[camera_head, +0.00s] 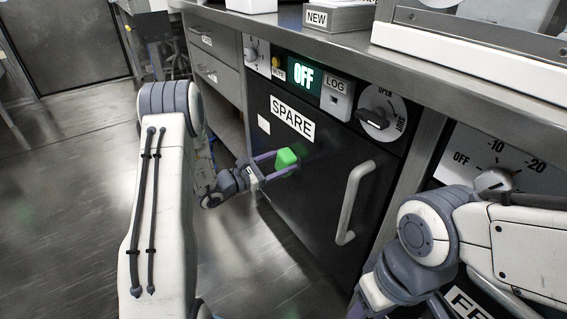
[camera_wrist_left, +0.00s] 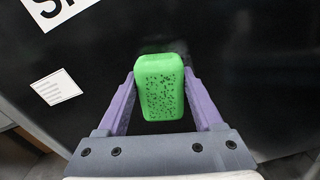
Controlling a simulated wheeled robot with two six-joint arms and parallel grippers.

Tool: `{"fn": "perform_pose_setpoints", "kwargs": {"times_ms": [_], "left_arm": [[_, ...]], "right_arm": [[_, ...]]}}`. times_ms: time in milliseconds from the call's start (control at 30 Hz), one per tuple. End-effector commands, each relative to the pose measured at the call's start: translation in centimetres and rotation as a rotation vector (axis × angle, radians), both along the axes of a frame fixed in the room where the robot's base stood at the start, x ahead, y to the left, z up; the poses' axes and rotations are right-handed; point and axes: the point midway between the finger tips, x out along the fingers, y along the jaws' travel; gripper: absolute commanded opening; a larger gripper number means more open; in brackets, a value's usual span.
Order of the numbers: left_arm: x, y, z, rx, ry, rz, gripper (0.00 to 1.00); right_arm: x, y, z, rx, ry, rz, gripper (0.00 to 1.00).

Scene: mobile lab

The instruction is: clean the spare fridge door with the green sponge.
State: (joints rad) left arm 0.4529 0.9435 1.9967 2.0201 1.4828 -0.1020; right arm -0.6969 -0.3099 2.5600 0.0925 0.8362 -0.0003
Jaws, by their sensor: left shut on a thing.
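The green sponge (camera_head: 286,158) is held between the fingers of my left gripper (camera_head: 270,163), in front of the black door labelled SPARE (camera_head: 315,180). In the left wrist view the green sponge (camera_wrist_left: 160,88) sits between the two purple fingers of my left gripper (camera_wrist_left: 160,100), with the dark spare fridge door (camera_wrist_left: 240,70) behind it. The sponge is at or very near the door surface; I cannot tell if it touches. The door is closed, with a grey vertical handle (camera_head: 352,203) on its right side. My right arm shows at the lower right; its gripper is out of view.
Above the door are a lit OFF display (camera_head: 304,78), a LOG box (camera_head: 337,95) and an OPEN dial (camera_head: 376,118). A steel counter (camera_head: 330,48) overhangs them. A temperature dial (camera_head: 493,180) is at right. Open floor (camera_head: 80,190) lies to the left.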

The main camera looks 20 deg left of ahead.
Motion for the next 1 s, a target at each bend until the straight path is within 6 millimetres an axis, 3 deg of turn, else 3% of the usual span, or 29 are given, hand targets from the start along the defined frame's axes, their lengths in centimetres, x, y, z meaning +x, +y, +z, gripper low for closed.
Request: {"fn": "perform_pose_setpoints", "kwargs": {"times_ms": [1000], "left_arm": [[-4.3,-5.7,0.0,-0.002,0.004,-0.004,0.23]], "right_arm": [[0.0,0.0,1.0,0.0,0.0,0.0,0.5]]}}
